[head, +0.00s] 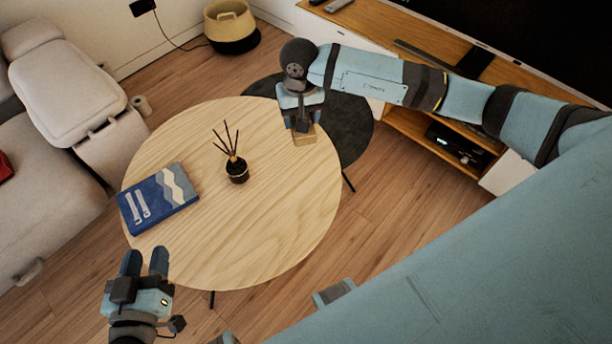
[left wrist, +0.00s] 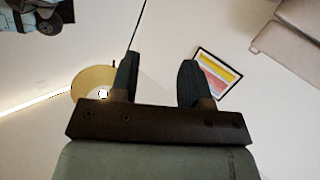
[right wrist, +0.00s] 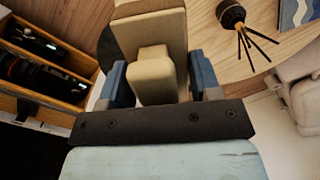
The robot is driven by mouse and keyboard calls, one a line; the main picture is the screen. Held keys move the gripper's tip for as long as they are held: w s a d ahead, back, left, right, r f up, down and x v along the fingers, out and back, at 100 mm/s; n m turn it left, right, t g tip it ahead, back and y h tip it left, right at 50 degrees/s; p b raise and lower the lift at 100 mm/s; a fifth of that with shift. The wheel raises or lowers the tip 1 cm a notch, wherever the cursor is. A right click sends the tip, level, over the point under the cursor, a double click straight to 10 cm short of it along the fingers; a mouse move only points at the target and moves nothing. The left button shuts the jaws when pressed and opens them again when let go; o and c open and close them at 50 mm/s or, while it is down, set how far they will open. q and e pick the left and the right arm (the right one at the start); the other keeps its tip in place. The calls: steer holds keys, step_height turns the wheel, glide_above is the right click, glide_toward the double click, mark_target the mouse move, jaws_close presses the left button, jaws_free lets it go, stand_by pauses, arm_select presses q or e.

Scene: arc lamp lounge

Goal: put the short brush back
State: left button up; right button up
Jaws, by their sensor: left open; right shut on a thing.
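My right gripper (head: 301,122) is over the far right edge of the round wooden table (head: 275,225). In the right wrist view its blue fingers (right wrist: 160,80) are shut on a pale tan blocky piece, which I take for the short brush (right wrist: 154,82); no bristles show. Just past it is a wider tan wooden block (right wrist: 150,28), which also shows below the gripper in the head view (head: 305,138). I cannot tell whether the two touch. My left gripper (head: 146,262) is open and empty beside the table's near left edge; it also shows in the left wrist view (left wrist: 157,80).
A dark reed diffuser (head: 236,170) stands mid-table, with thin sticks pointing up. A blue book (head: 158,198) lies at the table's left. A sofa (head: 50,190) is at left, a low TV cabinet (head: 400,48) at right, a basket (head: 230,28) behind. The table's front is clear.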

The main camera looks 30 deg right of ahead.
steer(key=f+b, duration=0.6)
steer(key=f, duration=0.3)
steer(key=d+f+m+b, duration=0.1)
steer(key=f+b, duration=0.5)
steer(key=f, duration=0.4)
steer(key=f+m+b, duration=0.1)
steer(key=f+b, duration=0.5)
steer(key=f, duration=0.3)
steer(key=shift+d+f, duration=0.25)
step_height(320, 180, down, 4)
steer(key=shift+r+b, duration=0.1)
steer(key=shift+b, duration=0.85)
arm_select(q)
step_height(320, 180, down, 11)
steer(key=d+m+h, duration=0.1)
steer(key=d+h, duration=0.1)
steer(key=shift+s+d+g+h, duration=0.25)
steer(key=shift+d+g+h, duration=0.15)
arm_select(e)
steer(key=shift+r, duration=0.1)
arm_select(q)
steer(key=shift+f, duration=0.1)
steer(key=shift+f, duration=0.1)
